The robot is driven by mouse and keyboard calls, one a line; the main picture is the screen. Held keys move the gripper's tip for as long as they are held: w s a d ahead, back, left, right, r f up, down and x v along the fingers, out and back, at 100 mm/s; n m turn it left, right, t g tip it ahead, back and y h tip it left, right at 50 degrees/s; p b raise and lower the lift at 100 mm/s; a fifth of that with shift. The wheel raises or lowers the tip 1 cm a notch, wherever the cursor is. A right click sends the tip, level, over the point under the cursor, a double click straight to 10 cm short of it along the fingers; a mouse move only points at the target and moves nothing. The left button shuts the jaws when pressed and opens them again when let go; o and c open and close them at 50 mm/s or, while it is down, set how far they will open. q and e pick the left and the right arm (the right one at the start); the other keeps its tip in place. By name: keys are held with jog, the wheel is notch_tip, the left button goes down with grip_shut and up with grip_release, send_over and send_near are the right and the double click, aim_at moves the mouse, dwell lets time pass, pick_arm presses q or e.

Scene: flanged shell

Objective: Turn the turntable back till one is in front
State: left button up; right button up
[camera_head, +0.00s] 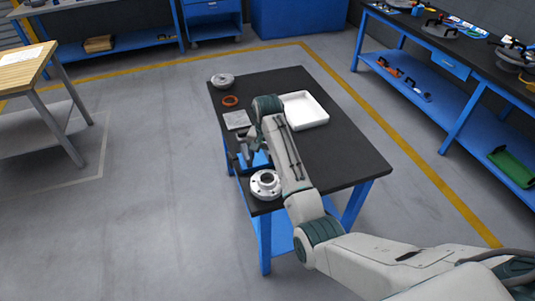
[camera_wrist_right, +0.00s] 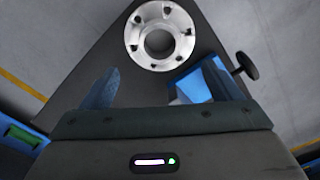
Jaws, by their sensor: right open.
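A silver flanged shell (camera_head: 265,184) with a round centre opening and several holes in its rim stands at the near corner of the black table. It also shows at the top of the right wrist view (camera_wrist_right: 133,36). I cannot make out a separate turntable under it, nor any number marks. My right gripper (camera_head: 244,150) is open and empty, above the table's left edge and beyond the shell in the head view. In the wrist view its fingers (camera_wrist_right: 163,70) are apart, with the shell ahead of them and not between them. My left gripper is not in view.
On the black table (camera_head: 345,160) are a white tray (camera_head: 322,121), a grey plate (camera_head: 236,120), an orange ring (camera_head: 230,101) and another round metal part (camera_head: 222,80). A blue item with a black knob (camera_wrist_right: 247,65) is beside the right finger. The table's right side is clear.

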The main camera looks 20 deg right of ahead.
aim_at(267, 182)
notch_tip(267, 182, down, 10)
jog(key=shift+r+p, duration=0.25)
jog(key=shift+p, duration=0.75)
